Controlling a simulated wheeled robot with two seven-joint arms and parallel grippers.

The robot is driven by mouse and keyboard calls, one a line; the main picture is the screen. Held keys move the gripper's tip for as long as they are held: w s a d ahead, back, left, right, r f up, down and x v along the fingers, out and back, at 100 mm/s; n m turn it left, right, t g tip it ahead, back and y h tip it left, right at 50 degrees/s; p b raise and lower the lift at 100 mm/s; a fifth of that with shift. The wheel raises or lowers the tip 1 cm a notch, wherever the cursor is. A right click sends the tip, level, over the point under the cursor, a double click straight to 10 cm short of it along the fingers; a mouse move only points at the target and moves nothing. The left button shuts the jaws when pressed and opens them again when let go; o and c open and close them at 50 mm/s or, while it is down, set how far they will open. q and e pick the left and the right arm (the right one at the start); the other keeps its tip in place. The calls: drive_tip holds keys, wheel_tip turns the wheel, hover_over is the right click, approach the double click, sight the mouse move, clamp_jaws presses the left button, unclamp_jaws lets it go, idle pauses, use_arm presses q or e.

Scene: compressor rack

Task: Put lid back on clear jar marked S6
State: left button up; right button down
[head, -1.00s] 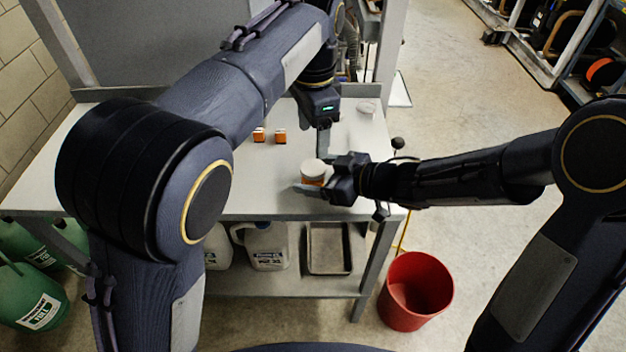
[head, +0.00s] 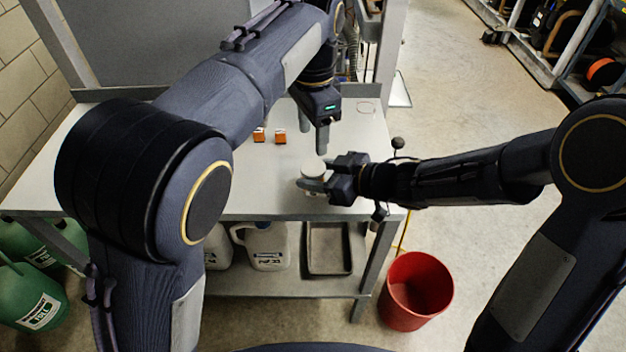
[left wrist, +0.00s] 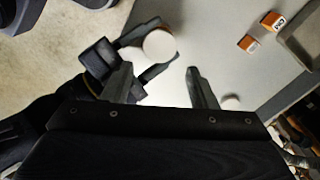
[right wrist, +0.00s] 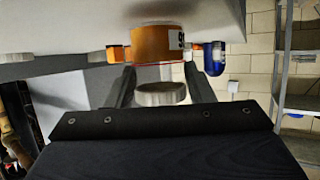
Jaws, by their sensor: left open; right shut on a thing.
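The jar marked S6 (right wrist: 155,44) shows orange in the right wrist view, its label upside down. My right gripper (head: 318,183) has its fingers on either side of it, over the table's front right part. A whitish round lid (head: 313,168) shows above it in the head view and as a pale disc in the left wrist view (left wrist: 159,45). In the right wrist view a pale disc (right wrist: 160,93) appears between the fingers; whether the lid is seated I cannot tell. My left gripper (head: 314,140) is open and empty, just behind and above the lid.
Two small orange boxes (head: 270,136) stand on the grey table (head: 220,185). A faint round outline (head: 367,107) lies at the back right. A blue bottle (right wrist: 215,58) shows in the right wrist view. A red bucket (head: 415,290) stands on the floor at right.

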sight(313, 167)
use_arm(q)
drive_tip(key=r+m, duration=0.1)
drive_tip(key=m, duration=0.9)
drive_tip(key=s+a+r+m, duration=0.1)
drive_tip(key=m, duration=1)
drive_tip(key=r+m+t+h, duration=0.1)
drive_tip(key=r+m, duration=0.1)
drive_tip(key=m, duration=0.9)
drive_tip(key=shift+s+a, duration=0.2)
drive_tip(key=shift+a, duration=0.05)
drive_tip(key=f, duration=0.8)
drive_tip(key=w+d+f, duration=0.1)
drive_tip(key=f, duration=0.2)
drive_tip(key=shift+w+d+f, duration=0.1)
drive_tip(key=shift+f, duration=0.3)
